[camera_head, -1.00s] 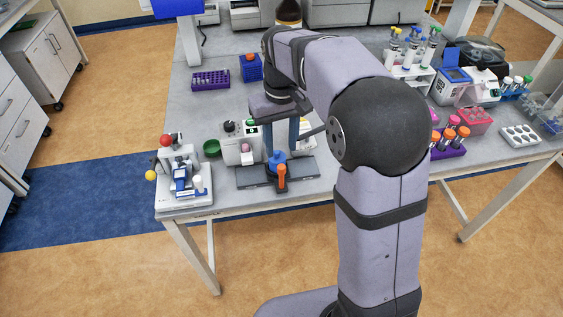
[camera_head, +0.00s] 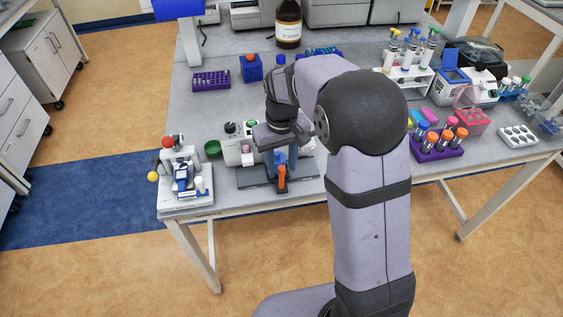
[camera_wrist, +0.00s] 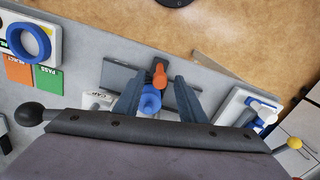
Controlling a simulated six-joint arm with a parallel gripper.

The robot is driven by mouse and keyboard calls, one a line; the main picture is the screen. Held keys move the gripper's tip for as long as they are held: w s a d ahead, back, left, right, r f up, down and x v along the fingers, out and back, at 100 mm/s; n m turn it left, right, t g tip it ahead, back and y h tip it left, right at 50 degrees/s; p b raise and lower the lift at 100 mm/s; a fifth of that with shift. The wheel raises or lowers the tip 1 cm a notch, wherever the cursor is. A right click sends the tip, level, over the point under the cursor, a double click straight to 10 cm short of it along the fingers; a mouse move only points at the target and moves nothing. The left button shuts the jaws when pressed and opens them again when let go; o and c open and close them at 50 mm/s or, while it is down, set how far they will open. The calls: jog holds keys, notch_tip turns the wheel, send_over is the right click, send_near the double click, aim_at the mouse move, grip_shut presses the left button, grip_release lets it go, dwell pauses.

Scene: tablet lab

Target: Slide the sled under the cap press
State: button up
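A dark flat track (camera_head: 255,182) lies along the front bench edge, and it also shows in the wrist view (camera_wrist: 117,75). On it stands what looks like the sled, with an orange upright handle (camera_head: 282,180) and a blue round part (camera_wrist: 150,101) behind it. A pale box (camera_head: 240,147) with a black knob and a green button stands behind the track; a label reading "CAP" shows beside the track in the wrist view (camera_wrist: 98,98), so this may be the cap press. My gripper (camera_wrist: 159,76) is open, its fingers on either side of the blue part and handle, with a gap.
A white stand (camera_head: 185,190) with a red ball and blue parts is left of the track. The bench's front edge is close.

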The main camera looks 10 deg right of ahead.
jog(key=shift+c, duration=0.6)
grip_shut()
jog(key=d, duration=0.8)
jog(key=shift+d+p, duration=0.35)
jog(key=shift+d, duration=0.05)
jog(key=shift+w, duration=0.1)
jog(key=shift+o, duration=0.6)
grip_release()
jog(key=shift+d, duration=0.2)
jog(key=shift+a+r, duration=0.1)
jog(key=shift+a, duration=0.05)
notch_tip(320, 180, up, 7)
jog(key=b, duration=0.2)
